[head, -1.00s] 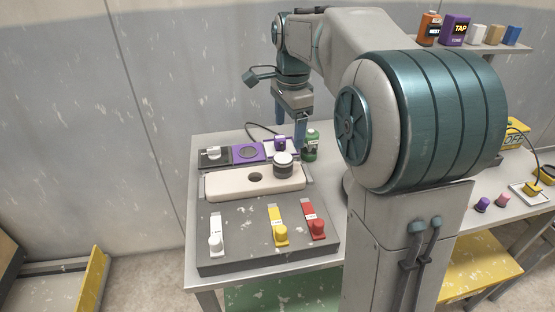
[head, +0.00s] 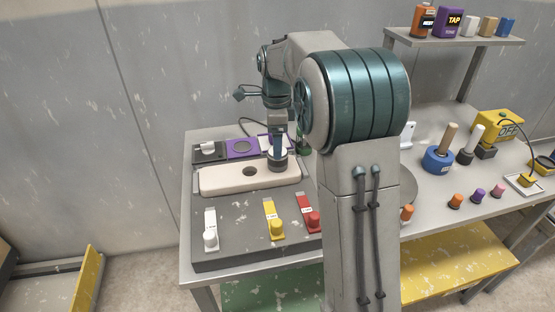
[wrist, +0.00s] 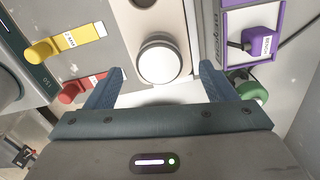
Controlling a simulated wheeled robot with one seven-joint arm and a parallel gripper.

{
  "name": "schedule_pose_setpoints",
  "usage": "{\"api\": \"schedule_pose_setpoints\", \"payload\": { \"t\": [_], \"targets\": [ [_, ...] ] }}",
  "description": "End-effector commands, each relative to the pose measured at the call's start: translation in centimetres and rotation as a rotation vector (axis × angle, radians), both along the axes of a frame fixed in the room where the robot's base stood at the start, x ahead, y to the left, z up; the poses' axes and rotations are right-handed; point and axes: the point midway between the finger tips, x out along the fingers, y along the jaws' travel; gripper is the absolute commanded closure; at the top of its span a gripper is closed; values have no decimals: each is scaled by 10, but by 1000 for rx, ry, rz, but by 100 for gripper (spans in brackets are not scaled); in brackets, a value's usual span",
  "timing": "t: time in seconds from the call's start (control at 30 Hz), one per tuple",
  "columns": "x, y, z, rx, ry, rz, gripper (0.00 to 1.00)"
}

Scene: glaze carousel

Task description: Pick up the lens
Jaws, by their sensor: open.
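The lens looks to be the short dark cylinder with a pale round top (wrist: 160,60), on a cream block with rounded ends. In the head view the lens (head: 277,165) sits at the block's right part, partly covered by my gripper. My gripper (wrist: 162,74) is open in the wrist view, one finger to each side of the lens's near edge, with gaps and nothing held. In the head view my gripper (head: 277,155) points down just over the lens.
The cream block (head: 220,181) has an empty round hole (head: 250,171). In front are white (head: 210,238), yellow (head: 276,229) and red (head: 311,221) levers on a grey panel. Behind are a purple module (head: 241,149) and a green bottle (wrist: 247,88), close to the right finger.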

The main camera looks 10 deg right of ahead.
Motion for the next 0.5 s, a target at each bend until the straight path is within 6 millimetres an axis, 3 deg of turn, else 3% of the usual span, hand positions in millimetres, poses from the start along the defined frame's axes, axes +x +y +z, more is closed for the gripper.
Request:
{"api": "schedule_pose_setpoints", "payload": {
  "t": [0.3,0.5],
  "targets": [
    [-2,-2,-44,-1,3,0,23],
    [-2,-2,-50,-1,1,0,23]
  ]
}}
